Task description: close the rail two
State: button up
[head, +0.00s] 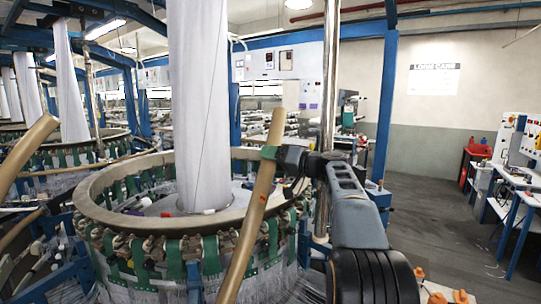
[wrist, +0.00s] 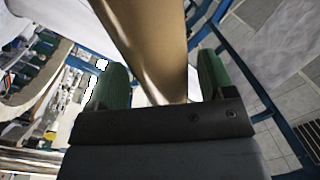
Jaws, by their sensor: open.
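A tan, tube-like rail (head: 256,205) stands tilted in front of the circular loom's ring, its top leaning right. My gripper (head: 272,153) is at its upper part, reaching in from the right. In the wrist view the rail (wrist: 150,40) lies between the two green fingers (wrist: 160,80) of my gripper. The fingers are open, with a gap beside the rail; whether either touches it I cannot tell. A second tan rail (head: 27,152) slants at the left edge, away from my gripper. No label shows which is rail two.
The loom's round tan ring (head: 90,208) with green straps is behind the rail. A white fabric tube (head: 201,110) rises from its middle. A steel post (head: 329,75) and blue column (head: 386,100) stand behind my arm. Floor (head: 425,215) at right is clear, before a workbench (head: 515,187).

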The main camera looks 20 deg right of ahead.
jog(key=shift+w+a, duration=0.35)
jog(key=shift+w, duration=0.05)
jog(key=shift+c, duration=0.2)
